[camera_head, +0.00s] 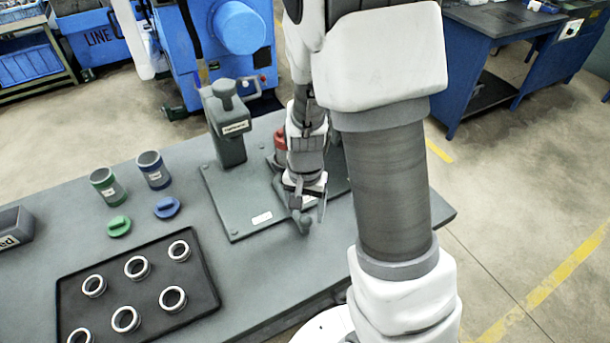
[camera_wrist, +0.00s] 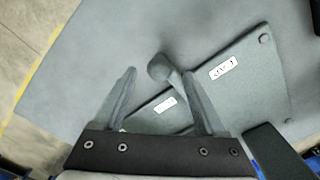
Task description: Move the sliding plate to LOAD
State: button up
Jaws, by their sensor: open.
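The sliding plate's handle ends in a grey round knob (camera_head: 304,227), low at the front edge of the grey base plate (camera_head: 225,205). In the wrist view the knob (camera_wrist: 160,67) and its short bar show between and just beyond my finger tips. My gripper (camera_head: 309,201) is open, pointing down over the handle. In the wrist view my gripper (camera_wrist: 160,80) has one finger on each side of the bar; I cannot tell if either touches. A white label (camera_wrist: 223,68) seems to read LOAD; a second label (camera_wrist: 165,105) is unreadable. My arm hides most of the sliding plate.
A grey upright post (camera_head: 228,130) with a label stands behind left on the base plate, and a red part (camera_head: 280,143) sits behind my wrist. Green (camera_head: 108,187) and blue (camera_head: 154,171) cups and a dark tray (camera_head: 206,262) of metal rings are to the left.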

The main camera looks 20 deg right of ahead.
notch_tip(320, 180, up, 14)
jog(key=p, duration=0.1)
jog(key=shift+f, duration=0.25)
jog(key=s+r+n+t, duration=0.5)
jog(key=s+r+n, duration=0.1)
jog(key=s+r, duration=0.6)
jog(key=shift+s+r+n+t, duration=0.3)
jog(key=shift+r+n, duration=0.1)
jog(key=shift+r, duration=0.4)
